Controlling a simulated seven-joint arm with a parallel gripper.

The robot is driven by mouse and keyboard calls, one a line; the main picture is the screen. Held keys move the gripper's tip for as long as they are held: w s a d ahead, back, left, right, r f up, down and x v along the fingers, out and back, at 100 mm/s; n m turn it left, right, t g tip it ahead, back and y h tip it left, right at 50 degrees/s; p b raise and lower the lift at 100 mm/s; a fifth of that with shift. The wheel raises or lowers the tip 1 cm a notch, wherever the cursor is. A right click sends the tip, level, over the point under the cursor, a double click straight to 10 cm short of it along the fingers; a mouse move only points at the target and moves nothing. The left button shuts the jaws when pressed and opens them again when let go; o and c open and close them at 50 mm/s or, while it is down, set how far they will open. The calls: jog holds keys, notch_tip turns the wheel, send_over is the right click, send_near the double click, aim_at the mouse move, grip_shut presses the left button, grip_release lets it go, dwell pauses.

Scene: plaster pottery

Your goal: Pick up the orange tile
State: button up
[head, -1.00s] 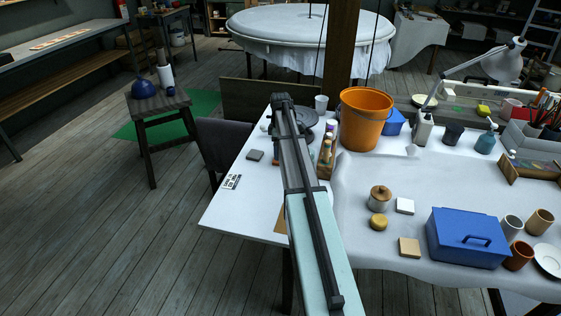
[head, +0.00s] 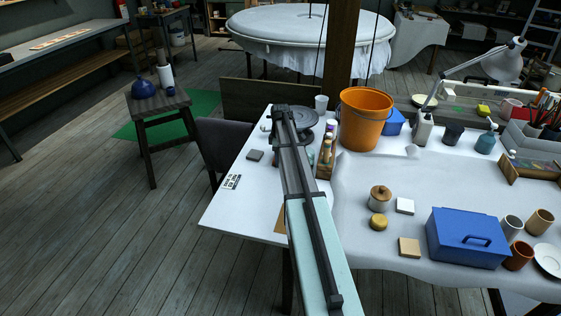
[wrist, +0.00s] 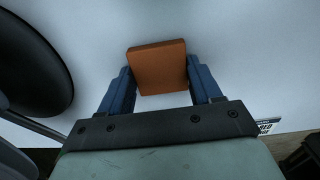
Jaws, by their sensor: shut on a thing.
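The orange tile (wrist: 158,66) shows in the wrist view as a flat square between the two blue fingers of my gripper (wrist: 158,80). My gripper is shut on the tile, with one finger at its left edge and one at its right. The white surface lies behind the tile; I cannot tell how far apart they are. In the head view my arm covers the tile and most of the gripper.
A dark grey wheel (head: 306,116) stands by my arm and shows at left in the wrist view (wrist: 35,65). An orange bucket (head: 364,118) and a small bottle rack (head: 326,158) stand to the right. A grey tile (head: 255,155) lies left on the white table (head: 225,212).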

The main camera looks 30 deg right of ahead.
jog(key=c, duration=0.5)
